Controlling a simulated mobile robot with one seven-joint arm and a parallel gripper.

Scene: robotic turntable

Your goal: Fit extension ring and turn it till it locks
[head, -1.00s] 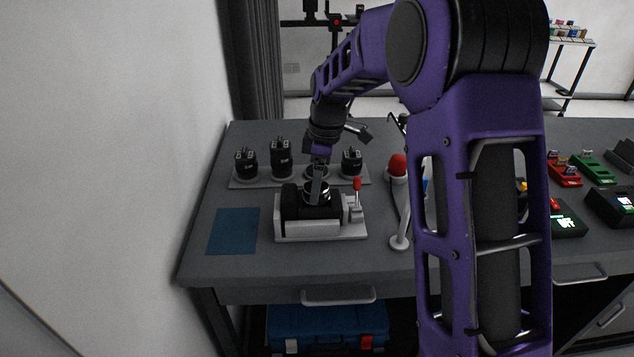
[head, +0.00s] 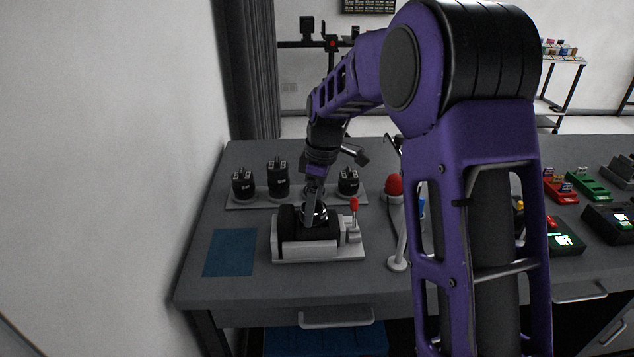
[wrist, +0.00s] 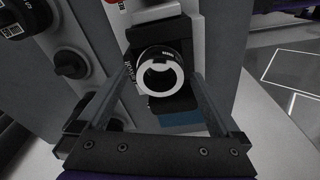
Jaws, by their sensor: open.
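A black camera body (head: 300,222) lies in a light grey fixture (head: 300,250) on the table, its opening facing up. In the wrist view, a short black ring (wrist: 160,72) with white lettering and a bright silver inner rim sits over the camera body (wrist: 170,103). Whether it is fully seated or locked cannot be told. My gripper (head: 312,208) points down at the ring. In the wrist view, my gripper (wrist: 160,75) is open, one finger on each side of the ring; contact is not clear. In the head view, the fingers partly hide the ring.
A grey rack (head: 240,205) behind holds several black lens-like parts, including one at the right (head: 348,183). A red-tipped lever (head: 354,204) stands at the fixture's right. A red-topped stand (head: 394,186) is further right. A blue mat (head: 230,252) lies left, clear.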

